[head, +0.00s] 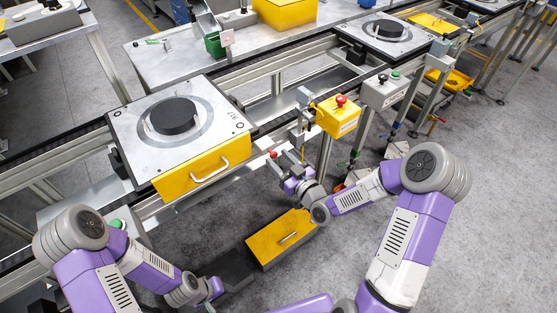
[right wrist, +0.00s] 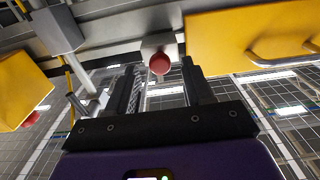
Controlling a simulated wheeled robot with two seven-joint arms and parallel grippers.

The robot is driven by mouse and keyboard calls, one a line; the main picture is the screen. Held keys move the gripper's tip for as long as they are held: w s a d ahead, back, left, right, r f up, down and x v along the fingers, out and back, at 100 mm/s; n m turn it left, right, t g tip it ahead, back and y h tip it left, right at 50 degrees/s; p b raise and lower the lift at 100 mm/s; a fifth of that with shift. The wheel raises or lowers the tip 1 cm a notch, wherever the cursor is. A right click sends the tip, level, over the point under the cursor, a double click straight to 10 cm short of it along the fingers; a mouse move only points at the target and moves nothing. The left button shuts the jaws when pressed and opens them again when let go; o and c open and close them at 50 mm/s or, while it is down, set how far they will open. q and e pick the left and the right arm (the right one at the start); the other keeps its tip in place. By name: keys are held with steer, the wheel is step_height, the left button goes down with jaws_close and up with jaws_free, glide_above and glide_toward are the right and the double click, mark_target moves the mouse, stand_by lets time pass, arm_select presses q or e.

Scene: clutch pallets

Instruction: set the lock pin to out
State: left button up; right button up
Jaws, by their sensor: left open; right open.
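The lock pin shows as a red knob (head: 272,154) on a small grey block at the conveyor's front rail, right of the pallet's yellow front. In the right wrist view, the red knob (right wrist: 160,63) appears between the fingertips of my right gripper (right wrist: 163,66), with a gap on each side. My right gripper (head: 284,167) is open and empty beside the knob in the head view. I cannot tell whether the knob lies within the finger depth. My left gripper (head: 214,288) is low at the bottom, open, far from the pin, its fingers hard to make out.
The pallet (head: 125,120) carries a dark clutch disc (head: 173,115) and has a yellow front with a handle (head: 210,171). A yellow box with a red button (head: 340,101) stands close right of my right gripper. A yellow-topped case (head: 281,239) lies below on the floor side.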

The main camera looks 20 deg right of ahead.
arm_select(q)
steer(key=shift+f, duration=0.1)
arm_select(e)
steer(key=shift+w+a, duration=0.2)
steer(key=shift+w, duration=0.25)
steer(key=shift+c, duration=0.4)
jaws_close()
arm_select(q)
steer(key=shift+f, duration=0.1)
arm_select(e)
steer(key=shift+s+d+f+b, duration=0.15)
steer(key=shift+d+f+b, duration=0.05)
steer(key=shift+b, duration=0.15)
steer(key=shift+s+d+r, duration=0.15)
steer(key=shift+s, duration=0.8)
arm_select(q)
steer(key=shift+s+f, duration=0.2)
steer(key=shift+s, duration=0.3)
steer(key=shift+s+f, duration=0.2)
steer(key=shift+s, duration=0.25)
arm_select(e)
steer(key=shift+w, duration=0.1)
steer(key=shift+o, duration=0.4)
jaws_free()
